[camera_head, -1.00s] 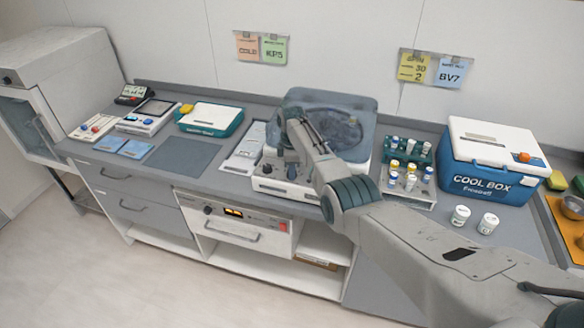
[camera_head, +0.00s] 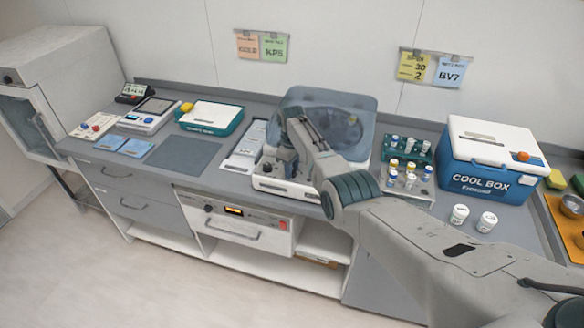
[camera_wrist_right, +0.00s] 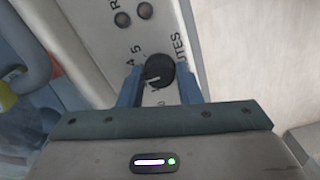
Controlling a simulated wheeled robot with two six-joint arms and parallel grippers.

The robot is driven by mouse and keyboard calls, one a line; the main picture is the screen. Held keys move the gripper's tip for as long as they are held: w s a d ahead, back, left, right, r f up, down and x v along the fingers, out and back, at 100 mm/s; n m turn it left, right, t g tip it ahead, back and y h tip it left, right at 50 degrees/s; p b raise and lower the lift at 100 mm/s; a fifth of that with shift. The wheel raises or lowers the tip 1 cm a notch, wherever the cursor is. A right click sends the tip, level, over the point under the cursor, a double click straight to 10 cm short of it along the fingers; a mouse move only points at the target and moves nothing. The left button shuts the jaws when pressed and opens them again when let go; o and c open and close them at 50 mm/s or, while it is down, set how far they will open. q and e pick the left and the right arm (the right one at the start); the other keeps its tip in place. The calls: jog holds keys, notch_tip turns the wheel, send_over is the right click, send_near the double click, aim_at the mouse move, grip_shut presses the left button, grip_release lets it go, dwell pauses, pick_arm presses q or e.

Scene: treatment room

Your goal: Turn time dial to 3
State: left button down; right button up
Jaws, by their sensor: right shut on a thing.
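The time dial (camera_wrist_right: 160,72) is a round black knob with a white pointer mark, on a pale panel with printed numbers, among them 4 and 5, and the letters "UTES". The panel belongs to the centrifuge (camera_head: 276,185), a white machine with a translucent blue-grey lid, in the middle of the counter. My right gripper (camera_wrist_right: 160,76) is shut on the dial, one blue finger on each side. The number the pointer faces cannot be read for certain. In the head view my right arm hides much of the centrifuge's front. My left gripper is not in view.
Right of the centrifuge stand a rack of capped vials (camera_head: 408,178), two loose jars (camera_head: 459,215) and a blue-and-white cool box (camera_head: 490,185). To the left are a flat white panel (camera_head: 243,150), a dark mat (camera_head: 185,158) and a teal-edged box (camera_head: 210,117). Notes hang on the wall.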

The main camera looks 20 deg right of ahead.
jog(key=shift+w+r, duration=0.1)
jog(key=shift+r, duration=0.05)
jog(key=o, duration=1)
jog(key=shift+c, duration=0.2)
notch_tip(320, 180, up, 11)
jog(key=b, duration=0.3)
jog(key=shift+a+f, duration=0.15)
jog(key=shift+f, duration=0.05)
